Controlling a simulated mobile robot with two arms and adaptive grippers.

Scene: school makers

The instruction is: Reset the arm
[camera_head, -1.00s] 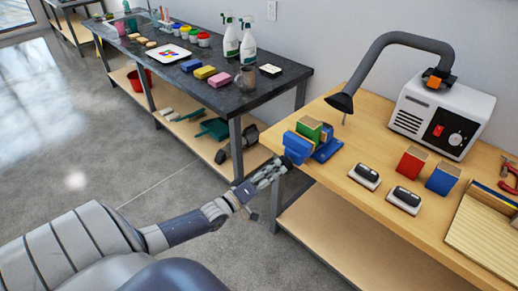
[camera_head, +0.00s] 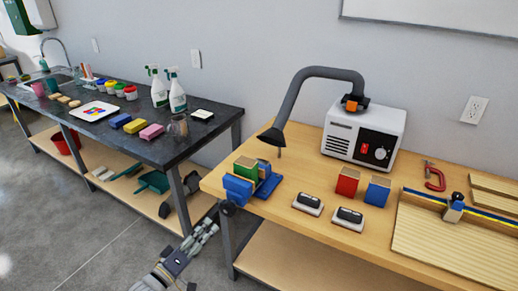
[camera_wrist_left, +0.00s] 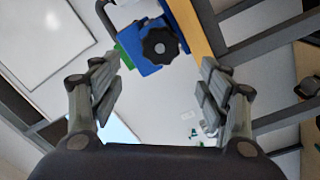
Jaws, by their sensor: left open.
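My left gripper (camera_head: 205,232) is low in the head view, in front of the gap between the two tables and below the wooden tabletop's left corner. In the left wrist view its two fingers (camera_wrist_left: 160,85) stand wide apart with nothing between them. The blue vise (camera_head: 238,190), with a dark round knob, is at the corner of the wooden table, holding a green block (camera_head: 246,170). The vise also shows in the left wrist view (camera_wrist_left: 140,45), beyond the fingertips and apart from them. My right gripper is not in view.
The wooden table (camera_head: 300,228) carries two black-and-white erasers, a red block (camera_head: 347,182), a blue block (camera_head: 377,192) and a white fume extractor (camera_head: 368,130) with a bent hose. The dark table (camera_head: 190,146) at left holds spray bottles, sponges and cups. Grey floor (camera_head: 80,240) is clear at lower left.

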